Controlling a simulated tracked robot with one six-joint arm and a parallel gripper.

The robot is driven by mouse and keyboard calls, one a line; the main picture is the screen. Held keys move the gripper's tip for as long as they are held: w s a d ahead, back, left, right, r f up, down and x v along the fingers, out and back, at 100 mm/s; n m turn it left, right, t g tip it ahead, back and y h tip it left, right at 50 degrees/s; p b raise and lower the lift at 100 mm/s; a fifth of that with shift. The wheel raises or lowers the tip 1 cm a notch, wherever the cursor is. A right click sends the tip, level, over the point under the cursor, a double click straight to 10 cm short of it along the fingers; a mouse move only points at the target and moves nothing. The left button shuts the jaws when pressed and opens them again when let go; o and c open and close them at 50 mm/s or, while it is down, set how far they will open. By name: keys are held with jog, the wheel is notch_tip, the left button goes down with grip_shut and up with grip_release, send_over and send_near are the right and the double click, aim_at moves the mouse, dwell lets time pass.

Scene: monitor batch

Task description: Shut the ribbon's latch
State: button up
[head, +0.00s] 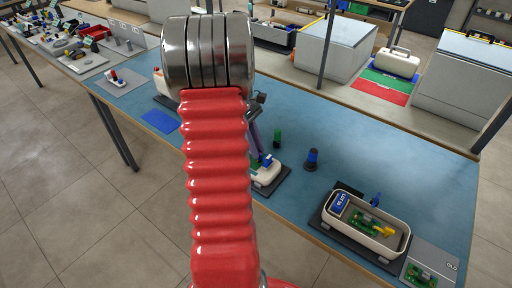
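My red ribbed arm link and its steel joint fill the middle of the head view.
A white tray (329,211) with a green board and yellow part stands at the blue bench's (420,180) front right, beside a grey "OLD" pad (447,262). A dark blue-topped bottle (312,160) and a green cylinder (278,138) stand mid-bench. The bench's right back is clear.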

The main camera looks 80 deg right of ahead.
jog(key=shift+r, duration=0.1)
jog(key=v, duration=1.3)
jog(key=shift+w+r, duration=0.2)
jog(key=shift+r, duration=0.05)
jog(key=w+a+m+t+h, duration=0.1)
jog(key=w+a+t+h, duration=0.1)
jog(key=w+a, duration=0.8)
jog(key=w+a+m+t+h, duration=0.1)
jog(key=w+a+m+t, duration=0.3)
jog(key=a, duration=0.9)
jog(key=a+r+n+t, duration=0.2)
jog(key=a+n, duration=0.2)
jog(key=a, duration=0.9)
jog(key=w+a+r+n+t+y, duration=0.1)
jog(key=a+n, duration=0.4)
jog(key=a, duration=0.9)
jog(key=shift+a+r+t, duration=0.2)
jog(key=shift+r+t, duration=0.2)
jog(key=shift+r, duration=0.25)
